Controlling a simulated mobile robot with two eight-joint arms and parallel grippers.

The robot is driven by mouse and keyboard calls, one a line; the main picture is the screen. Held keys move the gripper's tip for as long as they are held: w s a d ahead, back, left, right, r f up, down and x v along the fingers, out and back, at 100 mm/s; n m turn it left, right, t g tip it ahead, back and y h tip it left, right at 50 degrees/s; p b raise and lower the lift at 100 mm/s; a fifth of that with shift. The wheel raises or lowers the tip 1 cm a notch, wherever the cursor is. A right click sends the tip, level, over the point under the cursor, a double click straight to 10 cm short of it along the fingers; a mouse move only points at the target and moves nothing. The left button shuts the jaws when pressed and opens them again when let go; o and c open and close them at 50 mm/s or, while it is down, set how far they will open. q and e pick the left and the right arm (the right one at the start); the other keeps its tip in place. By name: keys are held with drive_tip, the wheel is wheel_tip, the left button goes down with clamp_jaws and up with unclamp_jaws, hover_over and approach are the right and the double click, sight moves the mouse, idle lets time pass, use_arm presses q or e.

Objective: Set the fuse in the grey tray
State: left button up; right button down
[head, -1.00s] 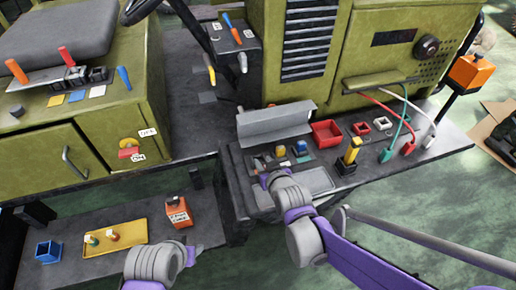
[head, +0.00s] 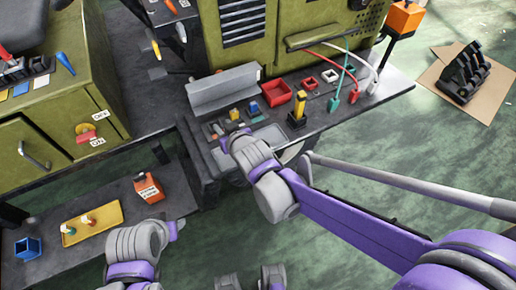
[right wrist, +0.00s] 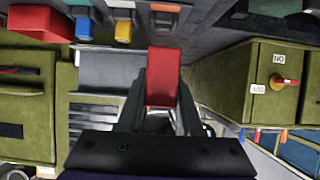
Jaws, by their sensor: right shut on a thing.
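The fuse (right wrist: 163,75) is a red block between the fingers of my right gripper (right wrist: 162,100) in the right wrist view. The gripper is shut on it. In the head view my right gripper (head: 229,137) is over the front left of the bench, at the left end of the grey tray (head: 269,132). Its own wrist hides the fingertips and the fuse there. The tray is shallow, and its visible part looks empty. My left arm shows at the lower left, with part of its gripper (head: 174,230); its fingers cannot be made out.
Behind the tray stand a yellow fuse (head: 234,114) and a blue fuse (head: 254,108), before a raised grey lid (head: 222,91). A red bin (head: 276,92) and a yellow-handled switch (head: 298,108) stand to the right. A lower shelf holds a yellow tray (head: 108,211).

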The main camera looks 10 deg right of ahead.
drive_tip(key=f, duration=0.3)
drive_tip(key=f+b, duration=0.1)
drive_tip(key=f, duration=0.1)
drive_tip(key=shift+w+a+f, duration=0.25)
drive_tip(key=shift+w+a, duration=0.05)
drive_tip(key=shift+w, duration=0.1)
drive_tip(key=shift+f+b, duration=0.45)
drive_tip(key=shift+f, duration=1.5)
drive_tip(key=shift+f, duration=0.15)
drive_tip(key=c, duration=0.6)
unclamp_jaws()
